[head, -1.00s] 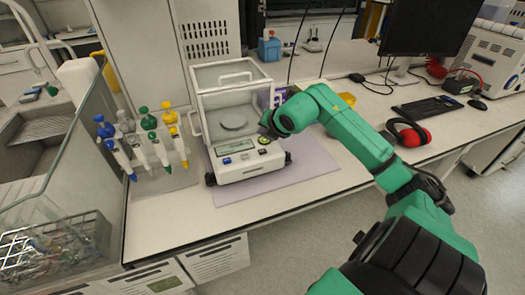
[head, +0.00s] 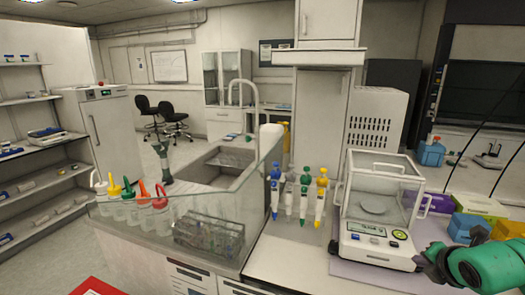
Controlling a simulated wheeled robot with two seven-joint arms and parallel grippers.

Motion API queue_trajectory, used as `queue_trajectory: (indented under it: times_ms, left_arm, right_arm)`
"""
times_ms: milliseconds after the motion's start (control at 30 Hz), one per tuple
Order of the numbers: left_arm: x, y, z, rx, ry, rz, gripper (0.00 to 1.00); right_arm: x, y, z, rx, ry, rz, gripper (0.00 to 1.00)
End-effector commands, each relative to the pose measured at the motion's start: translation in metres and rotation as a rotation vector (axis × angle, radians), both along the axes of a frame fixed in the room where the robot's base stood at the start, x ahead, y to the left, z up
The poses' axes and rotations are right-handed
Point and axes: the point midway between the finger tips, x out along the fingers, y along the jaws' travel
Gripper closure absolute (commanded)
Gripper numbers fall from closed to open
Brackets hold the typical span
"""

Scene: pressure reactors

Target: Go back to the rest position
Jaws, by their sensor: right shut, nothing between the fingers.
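My right gripper (head: 432,264) shows at the lower right of the head view, dark at the end of my green arm. It is shut and empty, just right of the front of the analytical balance (head: 375,246). I cannot tell whether it touches the balance. The balance is a white box with clear walls and a round pan inside. My left gripper is out of view.
A rack of pipettes (head: 305,200) stands left of the balance. Further left are a glass-walled sink (head: 215,165), a wire basket of tubes (head: 208,235) and several wash bottles (head: 130,205). A blue box (head: 468,226) is behind my right arm.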

Motion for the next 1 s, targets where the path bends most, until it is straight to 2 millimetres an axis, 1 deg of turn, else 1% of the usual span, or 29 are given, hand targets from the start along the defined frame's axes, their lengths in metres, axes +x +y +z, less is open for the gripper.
queue_trajectory:
  times_ms: [33, 267, 367, 400, 467, 567, 600, 633, 667, 700, 733, 767, 800, 833, 867, 900, 933, 967, 1000]
  left_arm:
    - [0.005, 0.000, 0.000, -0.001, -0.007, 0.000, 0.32]
    - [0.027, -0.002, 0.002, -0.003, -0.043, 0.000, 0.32]
    - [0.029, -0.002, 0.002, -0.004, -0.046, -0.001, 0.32]
    - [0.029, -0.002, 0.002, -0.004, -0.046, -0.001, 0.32]
    - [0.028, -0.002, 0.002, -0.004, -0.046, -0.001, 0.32]
    - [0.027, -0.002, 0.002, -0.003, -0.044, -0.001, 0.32]
    - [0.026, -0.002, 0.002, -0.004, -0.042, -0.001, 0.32]
    - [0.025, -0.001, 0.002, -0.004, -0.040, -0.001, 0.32]
    - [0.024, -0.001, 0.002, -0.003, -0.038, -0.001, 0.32]
    - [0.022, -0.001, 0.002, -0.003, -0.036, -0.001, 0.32]
    - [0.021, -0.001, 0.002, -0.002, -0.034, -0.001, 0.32]
    - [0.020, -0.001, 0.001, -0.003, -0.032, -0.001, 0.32]
    - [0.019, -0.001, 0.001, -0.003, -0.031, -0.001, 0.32]
    - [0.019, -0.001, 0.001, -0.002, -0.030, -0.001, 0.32]
    - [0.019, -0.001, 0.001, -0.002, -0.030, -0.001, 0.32]
    - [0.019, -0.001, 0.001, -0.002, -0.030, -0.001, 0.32]
    - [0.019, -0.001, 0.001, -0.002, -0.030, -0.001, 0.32]
    - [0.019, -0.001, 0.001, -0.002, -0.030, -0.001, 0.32]
    - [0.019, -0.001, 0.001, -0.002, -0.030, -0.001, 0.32]
  right_arm:
    - [0.000, 0.002, 0.000, 0.004, -0.002, 0.005, 1.00]
    - [0.008, 0.050, -0.001, 0.111, -0.083, 0.144, 1.00]
    - [0.010, 0.075, 0.002, 0.175, -0.133, 0.210, 1.00]
    - [0.011, 0.088, 0.005, 0.208, -0.162, 0.242, 1.00]
    - [0.012, 0.108, 0.011, 0.267, -0.210, 0.289, 1.00]
    - [0.010, 0.145, 0.030, 0.397, -0.325, 0.365, 1.00]
    - [0.008, 0.160, 0.040, 0.463, -0.381, 0.390, 1.00]
    - [0.007, 0.170, 0.050, 0.519, -0.433, 0.405, 1.00]
    - [0.005, 0.179, 0.061, 0.577, -0.489, 0.413, 1.00]
    - [0.002, 0.188, 0.078, 0.665, -0.568, 0.411, 1.00]
    - [-0.001, 0.190, 0.092, 0.735, -0.635, 0.396, 1.00]
    - [-0.003, 0.191, 0.105, 0.811, -0.704, 0.368, 1.00]
    - [-0.006, 0.183, 0.122, 0.918, -0.803, 0.301, 1.00]
    - [-0.009, 0.172, 0.132, 1.001, -0.876, 0.224, 1.00]
    - [-0.011, 0.156, 0.138, 1.083, -0.943, 0.122, 1.00]
    - [-0.013, 0.129, 0.136, 1.179, -1.011, -0.050, 1.00]
    - [-0.015, 0.107, 0.125, 1.239, -1.040, -0.198, 1.00]
    - [-0.019, 0.087, 0.108, 1.289, -1.049, -0.359, 1.00]
    - [-0.025, 0.065, 0.077, 1.330, -1.025, -0.571, 1.00]
